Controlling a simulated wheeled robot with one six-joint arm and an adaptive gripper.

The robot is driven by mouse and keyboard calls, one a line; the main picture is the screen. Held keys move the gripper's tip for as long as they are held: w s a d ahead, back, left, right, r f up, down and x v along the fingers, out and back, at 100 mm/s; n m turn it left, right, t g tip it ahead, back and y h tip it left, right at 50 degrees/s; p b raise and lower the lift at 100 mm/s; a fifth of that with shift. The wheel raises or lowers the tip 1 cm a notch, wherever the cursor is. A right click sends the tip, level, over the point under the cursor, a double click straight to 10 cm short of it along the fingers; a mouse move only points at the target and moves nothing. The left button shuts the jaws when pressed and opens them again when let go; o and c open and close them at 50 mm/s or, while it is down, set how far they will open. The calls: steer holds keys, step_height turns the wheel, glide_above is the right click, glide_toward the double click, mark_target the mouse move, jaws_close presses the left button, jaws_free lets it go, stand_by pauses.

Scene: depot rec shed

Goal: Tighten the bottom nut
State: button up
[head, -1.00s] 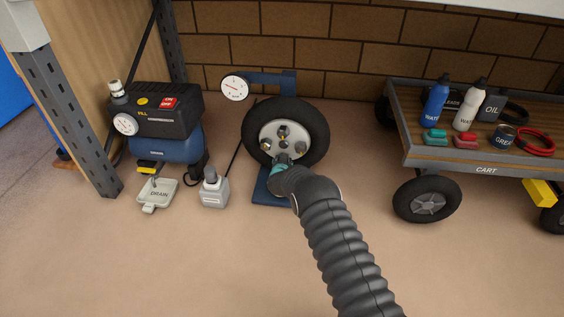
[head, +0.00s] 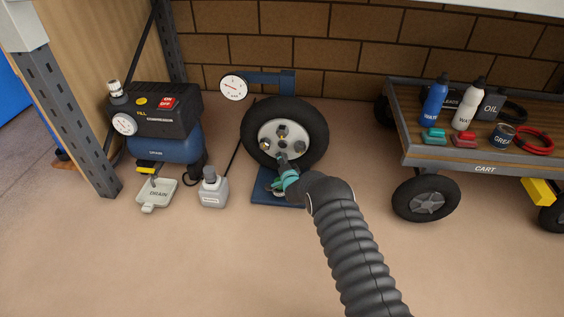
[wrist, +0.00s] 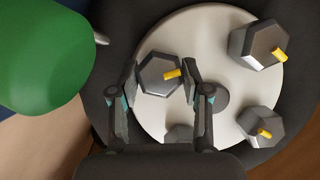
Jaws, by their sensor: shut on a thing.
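The wheel (head: 318,128) stands upright on a blue stand, with a pale round hub plate (head: 264,132). The top nut (head: 283,131), left nut (head: 266,144) and right nut (head: 300,145) show around its centre. My gripper (head: 282,160) reaches the lower part of the plate and covers the bottom nut in the head view. In the wrist view the two fingers of my gripper (wrist: 160,80) are shut on the bottom nut (wrist: 154,77), a grey hex nut with a yellow mark. Two other nuts with yellow marks sit clear of the fingers at the right.
A loaded cart (head: 485,160) is at the right. A dial gauge (head: 233,87) is behind the wheel. The front floor is clear.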

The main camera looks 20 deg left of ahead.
steer(key=m, duration=0.1)
steer(key=m+y, duration=0.1)
steer(key=m, duration=0.1)
steer(key=m+t, duration=0.1)
steer(key=m, duration=0.1)
steer(key=shift+f+y, duration=0.25)
steer(key=shift+y, duration=0.15)
steer(key=shift+d, duration=0.1)
stand_by(0.3)
steer(key=o, duration=1.1)
steer(key=shift+o, duration=0.2)
steer(key=v, duration=0.8)
steer(key=shift+f, duration=0.15)
